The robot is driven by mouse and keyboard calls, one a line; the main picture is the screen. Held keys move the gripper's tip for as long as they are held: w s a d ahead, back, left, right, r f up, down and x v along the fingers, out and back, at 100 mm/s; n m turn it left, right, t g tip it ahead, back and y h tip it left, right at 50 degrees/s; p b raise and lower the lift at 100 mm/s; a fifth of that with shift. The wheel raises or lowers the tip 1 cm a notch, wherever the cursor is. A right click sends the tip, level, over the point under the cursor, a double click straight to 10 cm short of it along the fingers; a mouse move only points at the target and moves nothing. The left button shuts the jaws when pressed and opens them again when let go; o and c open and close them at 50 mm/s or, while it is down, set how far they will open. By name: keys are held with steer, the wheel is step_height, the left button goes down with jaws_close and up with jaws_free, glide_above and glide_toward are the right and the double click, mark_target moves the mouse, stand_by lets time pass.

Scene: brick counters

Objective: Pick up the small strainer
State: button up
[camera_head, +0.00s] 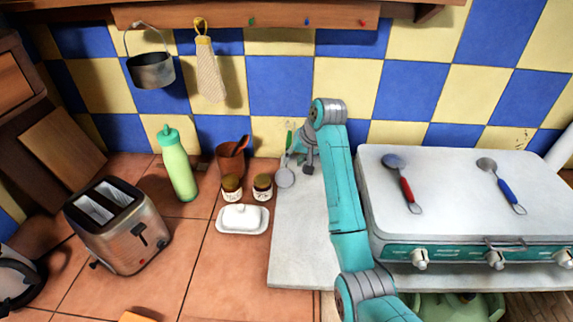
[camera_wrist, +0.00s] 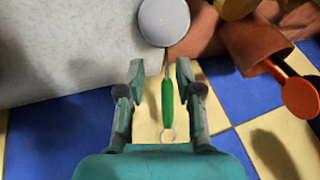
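The small strainer with a green handle is at the left edge of the pale slab, near the tiled wall. Its round grey head (camera_head: 285,178) shows in the head view, with the green handle (camera_head: 290,139) above it. In the wrist view, the handle (camera_wrist: 167,100) lies between my fingers, closer to the right one, and the round head (camera_wrist: 164,22) is beyond the fingertips. My gripper (camera_wrist: 161,68) is open, with a gap on both sides of the handle. In the head view, my gripper (camera_head: 300,157) is beside the strainer and partly hides it.
A brown pot (camera_head: 231,162) with a spoon, two jars (camera_head: 263,187) and a butter dish (camera_head: 242,219) stand left of the strainer. A green bottle (camera_head: 177,165) and toaster (camera_head: 120,225) are farther left. Red-handled (camera_head: 405,186) and blue-handled (camera_head: 506,190) utensils lie on the white stove (camera_head: 455,200).

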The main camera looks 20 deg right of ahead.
steer(key=shift+a+x, duration=0.15)
steer(key=shift+x, duration=1.25)
steer(key=shift+a+x, duration=0.2)
steer(key=shift+x, duration=1.15)
steer(key=shift+w+r, duration=0.15)
steer(key=shift+w, duration=0.05)
jaws_close()
